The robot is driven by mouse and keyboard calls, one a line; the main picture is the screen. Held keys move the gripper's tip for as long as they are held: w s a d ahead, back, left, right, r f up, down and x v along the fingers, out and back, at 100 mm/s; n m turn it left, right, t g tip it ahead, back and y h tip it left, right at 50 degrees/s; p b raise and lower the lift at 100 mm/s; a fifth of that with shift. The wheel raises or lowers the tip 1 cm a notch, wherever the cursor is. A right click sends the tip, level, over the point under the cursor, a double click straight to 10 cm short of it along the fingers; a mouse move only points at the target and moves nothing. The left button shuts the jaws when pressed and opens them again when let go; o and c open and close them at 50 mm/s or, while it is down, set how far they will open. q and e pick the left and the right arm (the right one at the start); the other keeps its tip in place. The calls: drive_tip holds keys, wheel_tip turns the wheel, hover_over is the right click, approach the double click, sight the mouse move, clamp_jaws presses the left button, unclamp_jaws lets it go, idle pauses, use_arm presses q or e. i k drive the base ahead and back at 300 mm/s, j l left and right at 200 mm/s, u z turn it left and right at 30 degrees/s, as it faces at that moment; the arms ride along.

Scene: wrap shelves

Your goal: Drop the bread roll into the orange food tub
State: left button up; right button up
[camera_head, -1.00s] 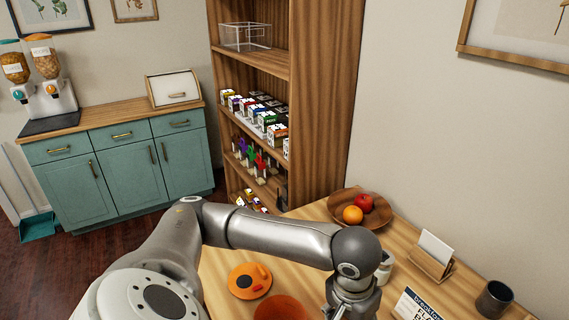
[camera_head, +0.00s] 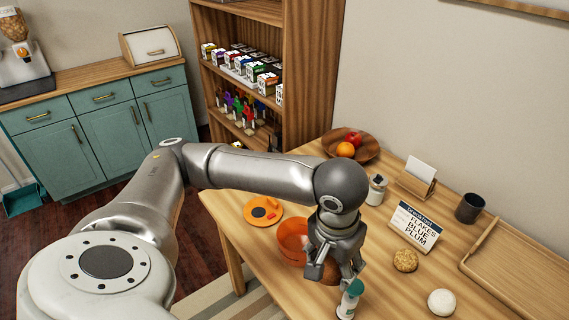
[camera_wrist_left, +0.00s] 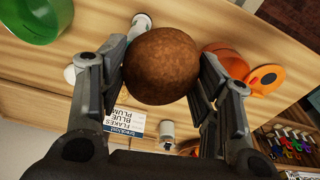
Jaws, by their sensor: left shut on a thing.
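My left gripper (camera_head: 338,274) is shut on a brown round bread roll (camera_wrist_left: 162,66), seen large between its fingers in the left wrist view. In the head view only part of the roll (camera_head: 328,272) shows, mostly hidden by the fingers. The open orange food tub (camera_head: 291,241) stands on the table, just left of the gripper in the head view and partly behind it. The tub (camera_wrist_left: 230,62) also shows in the wrist view, right of the roll and partly covered by it. The roll appears held above the table, beside the tub. My right gripper is not in view.
A green-capped bottle (camera_head: 349,300) stands close to the gripper. A green bowl (camera_wrist_left: 38,18) shows in the wrist view.

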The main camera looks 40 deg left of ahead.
sight(293, 249)
drive_tip(key=u, duration=1.15)
drive_tip(key=k+j, duration=0.05)
